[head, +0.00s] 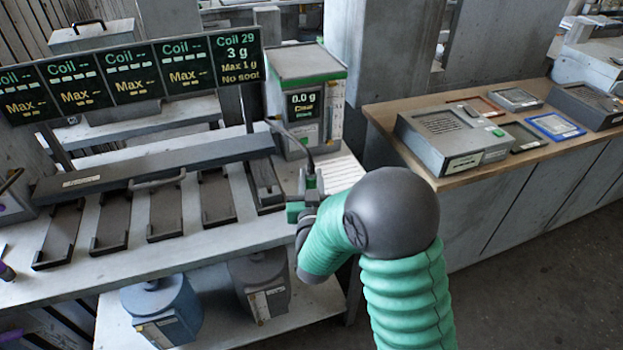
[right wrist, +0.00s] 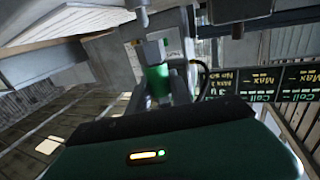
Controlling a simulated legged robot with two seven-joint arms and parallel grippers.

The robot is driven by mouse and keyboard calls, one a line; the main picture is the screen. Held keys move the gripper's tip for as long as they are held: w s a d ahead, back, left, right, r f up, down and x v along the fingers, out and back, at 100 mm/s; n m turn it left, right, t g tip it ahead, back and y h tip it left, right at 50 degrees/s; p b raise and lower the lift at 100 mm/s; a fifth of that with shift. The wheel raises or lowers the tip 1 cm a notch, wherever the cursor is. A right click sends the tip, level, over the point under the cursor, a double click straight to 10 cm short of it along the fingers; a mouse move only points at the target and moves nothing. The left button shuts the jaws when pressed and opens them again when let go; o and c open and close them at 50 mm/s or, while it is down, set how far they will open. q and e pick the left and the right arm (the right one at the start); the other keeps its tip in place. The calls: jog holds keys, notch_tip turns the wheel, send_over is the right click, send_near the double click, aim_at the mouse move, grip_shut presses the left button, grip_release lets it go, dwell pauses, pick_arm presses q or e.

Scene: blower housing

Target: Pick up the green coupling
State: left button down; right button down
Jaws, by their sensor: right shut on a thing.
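The green coupling (head: 311,181) is upright at the end of a black hose, in front of the scale. It shows in the right wrist view as a green cylinder (right wrist: 157,79) with a grey upper part. My right gripper (head: 309,193) is shut on the coupling; the fingers partly hide it. In the right wrist view the gripper's dark body fills the bottom. I cannot tell whether the coupling touches anything below it.
The scale (head: 306,72) reads 0.0 g behind the coupling. Coil display panels (head: 131,74) stand above several dark trays (head: 166,211) on the left bench. A wooden-topped counter (head: 520,165) with a grey box (head: 455,138) is at right. Two canisters (head: 163,308) sit underneath the bench.

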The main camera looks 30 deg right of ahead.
jog(key=v, duration=0.6)
jog(key=shift+w+a+r, duration=0.15)
jog(key=shift+a+r, duration=0.2)
jog(key=shift+a, duration=0.1)
jog(key=p, duration=1.5)
send_near(307, 180)
jog(key=s+a, duration=0.2)
jog(key=shift+a+r+b, duration=0.2)
jog(key=shift+r+b, duration=0.15)
jog(key=shift+s+d, duration=0.1)
jog(key=shift+d, duration=0.05)
